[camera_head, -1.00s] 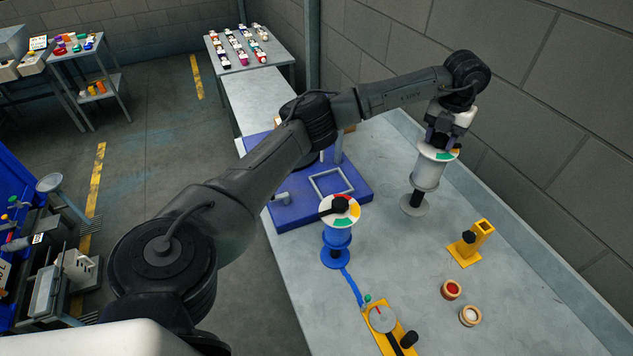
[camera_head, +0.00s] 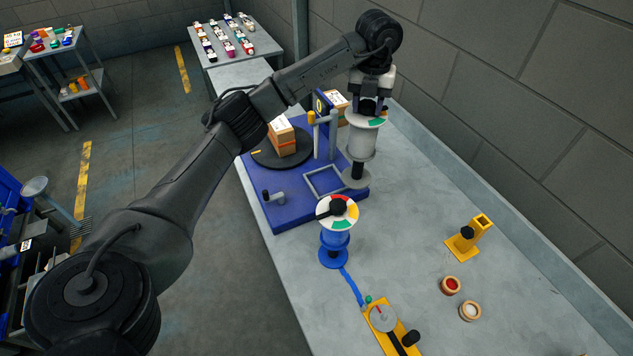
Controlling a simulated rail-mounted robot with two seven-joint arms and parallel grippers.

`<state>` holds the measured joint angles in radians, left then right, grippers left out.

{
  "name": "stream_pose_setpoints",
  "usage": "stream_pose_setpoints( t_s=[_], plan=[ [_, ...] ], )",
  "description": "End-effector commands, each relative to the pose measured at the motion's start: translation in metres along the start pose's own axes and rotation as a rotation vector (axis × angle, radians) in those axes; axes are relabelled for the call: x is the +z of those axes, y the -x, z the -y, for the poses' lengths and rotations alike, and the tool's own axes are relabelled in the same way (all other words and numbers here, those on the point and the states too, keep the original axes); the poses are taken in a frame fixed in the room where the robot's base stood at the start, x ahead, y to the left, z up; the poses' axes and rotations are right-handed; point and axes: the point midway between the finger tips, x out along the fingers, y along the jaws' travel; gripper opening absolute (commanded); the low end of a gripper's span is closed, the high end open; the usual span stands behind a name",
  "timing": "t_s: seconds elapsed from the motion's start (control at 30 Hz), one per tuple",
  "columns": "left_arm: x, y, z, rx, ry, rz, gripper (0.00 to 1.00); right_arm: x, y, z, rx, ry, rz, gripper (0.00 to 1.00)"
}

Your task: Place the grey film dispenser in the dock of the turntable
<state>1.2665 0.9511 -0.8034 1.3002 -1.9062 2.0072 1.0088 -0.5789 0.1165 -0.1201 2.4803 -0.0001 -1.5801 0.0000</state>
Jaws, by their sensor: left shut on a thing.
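The grey film dispenser (camera_head: 361,142) is a grey spool with a pale upper disc showing a green and orange patch and a grey lower flange. My left gripper (camera_head: 370,106) is shut on its top and holds it upright. The dispenser is at the right edge of the turntable's blue base (camera_head: 290,214); I cannot tell how high its lower end is. The turntable's dark disc (camera_head: 262,158) carries a stacked brown box (camera_head: 284,143). A square grey frame (camera_head: 324,181), which may be the dock, lies on the base left of the dispenser and looks empty. My right gripper is out of view.
A blue dispenser (camera_head: 335,243) with a coloured dial stands in front of the base. Nearer are a yellow fixture with a grey dial (camera_head: 383,318), a yellow holder (camera_head: 467,240) and two small round pots (camera_head: 450,286). A grey post (camera_head: 333,135) rises behind the frame.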

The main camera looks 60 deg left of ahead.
Motion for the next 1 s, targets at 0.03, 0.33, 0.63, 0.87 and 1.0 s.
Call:
stream_pose_setpoints(
  t_s=[0.03,0.33,0.63,0.87,1.0],
  plan=[
    [0.000,0.001,-0.001,-0.002,0.012,0.001,0.00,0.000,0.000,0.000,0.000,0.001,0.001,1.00],
    [0.007,-0.010,-0.018,0.001,0.061,-0.002,0.00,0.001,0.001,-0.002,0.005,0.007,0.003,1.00],
    [0.033,-0.042,-0.068,0.003,0.063,-0.002,0.00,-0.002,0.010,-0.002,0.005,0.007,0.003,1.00],
    [0.049,-0.062,-0.096,0.000,0.060,-0.001,0.00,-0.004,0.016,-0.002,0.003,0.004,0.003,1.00],
    [0.053,-0.067,-0.103,-0.001,0.058,0.001,0.00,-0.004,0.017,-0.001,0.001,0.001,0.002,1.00]
  ],
)
